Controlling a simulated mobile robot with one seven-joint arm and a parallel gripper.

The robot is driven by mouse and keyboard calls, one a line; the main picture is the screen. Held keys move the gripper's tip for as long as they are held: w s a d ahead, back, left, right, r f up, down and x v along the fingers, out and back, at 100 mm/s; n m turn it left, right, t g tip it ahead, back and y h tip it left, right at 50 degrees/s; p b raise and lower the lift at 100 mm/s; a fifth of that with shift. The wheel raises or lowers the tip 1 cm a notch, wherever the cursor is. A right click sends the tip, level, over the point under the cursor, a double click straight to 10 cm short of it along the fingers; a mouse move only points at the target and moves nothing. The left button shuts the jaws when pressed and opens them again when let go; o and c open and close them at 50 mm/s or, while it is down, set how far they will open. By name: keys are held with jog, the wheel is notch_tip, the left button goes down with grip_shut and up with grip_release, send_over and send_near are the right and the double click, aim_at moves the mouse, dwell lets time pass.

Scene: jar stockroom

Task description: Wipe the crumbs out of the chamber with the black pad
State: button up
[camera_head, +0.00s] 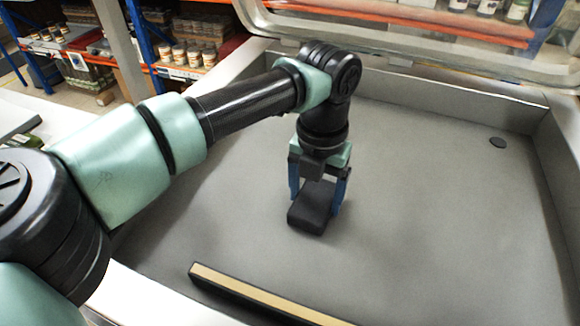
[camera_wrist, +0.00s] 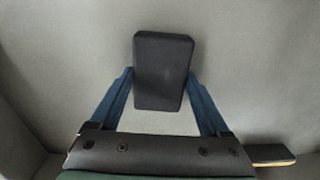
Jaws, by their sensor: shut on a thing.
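The black pad (camera_head: 309,207) is a dark block with rounded edges, held between the blue fingers of my gripper (camera_head: 318,192). In the wrist view the pad (camera_wrist: 163,70) sits between the two blue fingertips (camera_wrist: 160,80), reaching past them. My gripper is shut on it, low over the grey floor of the chamber (camera_head: 420,210). I cannot tell whether the pad touches the floor. I can make out no crumbs on the floor in either view; the part behind the pad and arm is hidden.
A long black bar with a tan top (camera_head: 255,298) lies at the chamber's near side; its end shows in the wrist view (camera_wrist: 268,154). Grey walls surround the chamber, and a clear raised lid (camera_head: 420,45) is behind.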

jog(key=shift+w+a, duration=0.15)
jog(key=shift+a, duration=0.2)
notch_tip(320, 180, up, 4)
jog(key=p, duration=0.2)
jog(key=shift+p, duration=0.3)
jog(key=shift+r+p, duration=1.45)
jog(key=shift+r, duration=0.6)
